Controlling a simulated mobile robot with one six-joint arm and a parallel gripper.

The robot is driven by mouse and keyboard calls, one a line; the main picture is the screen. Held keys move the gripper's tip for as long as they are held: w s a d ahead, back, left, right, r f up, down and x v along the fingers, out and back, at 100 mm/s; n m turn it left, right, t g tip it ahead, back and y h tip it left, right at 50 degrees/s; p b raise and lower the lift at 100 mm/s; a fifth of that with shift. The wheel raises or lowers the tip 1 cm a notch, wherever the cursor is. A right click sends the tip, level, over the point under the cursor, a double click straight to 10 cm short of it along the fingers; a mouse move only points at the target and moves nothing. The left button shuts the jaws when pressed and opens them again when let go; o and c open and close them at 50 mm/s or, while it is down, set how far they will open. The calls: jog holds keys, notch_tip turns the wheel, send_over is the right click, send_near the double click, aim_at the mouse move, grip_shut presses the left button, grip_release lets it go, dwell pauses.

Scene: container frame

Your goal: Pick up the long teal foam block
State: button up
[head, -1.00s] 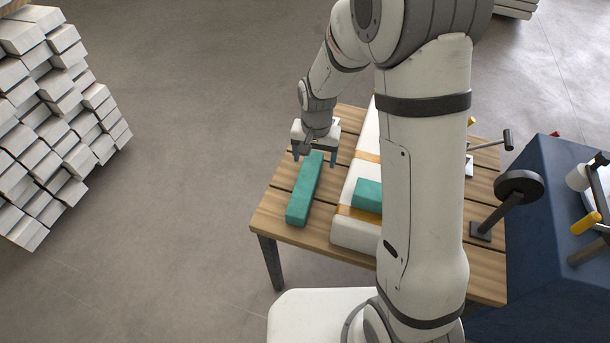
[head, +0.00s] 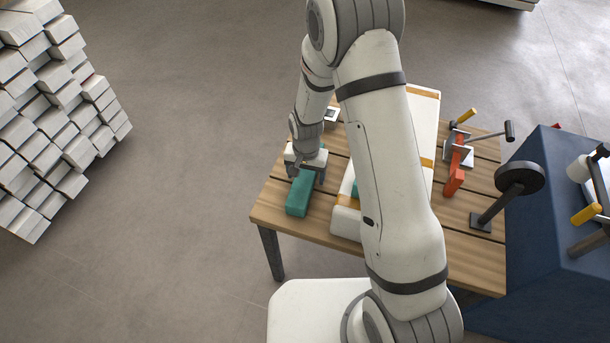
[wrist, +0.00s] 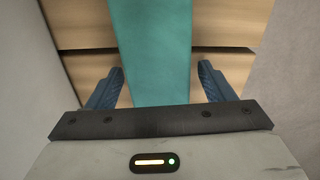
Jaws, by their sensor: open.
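The long teal foam block (head: 300,197) lies flat on the slatted wooden table (head: 262,212) near its left edge, beside a white padded piece. My gripper (head: 304,178) is over the block's middle to far part and hides that part in the head view. In the wrist view, the block (wrist: 151,50) runs between the two blue fingers of my gripper (wrist: 160,85). The fingers are open, one on each side, with a gap between each finger and the block. Whether the fingertips reach down beside the block is hard to tell.
The white padded piece with orange bands (head: 347,222) lies just right of the block, partly behind my arm. An orange-red clamp (head: 456,172) and a dark round-headed tool (head: 519,179) stand further right, by a navy box (head: 530,240).

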jog(key=shift+c, duration=0.3)
jog(key=c, duration=1)
jog(key=shift+o, duration=0.2)
